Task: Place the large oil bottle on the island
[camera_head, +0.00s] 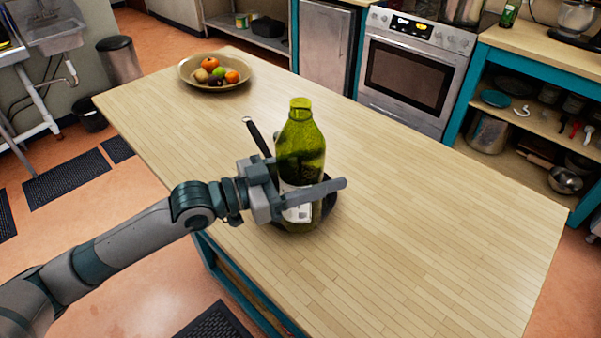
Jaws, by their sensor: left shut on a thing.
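The large oil bottle (299,150) is green glass with a yellow-green cap and a pale label low on its side. It stands upright in view at the near-left part of the wooden island (420,220). My left gripper (322,187) is shut on the bottle around its lower body, one finger across its front; the other finger is mostly hidden behind it. The bottle's base overlaps a dark pan (329,207) on the island. I cannot tell whether the base touches the pan or hangs above it. My right gripper is not in view.
The pan's handle (256,138) points up and left behind the bottle. A bowl of fruit (187,81) stands at the island's far left end. The island's middle and right side are clear. A stove (412,80) and shelves (535,110) stand beyond it.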

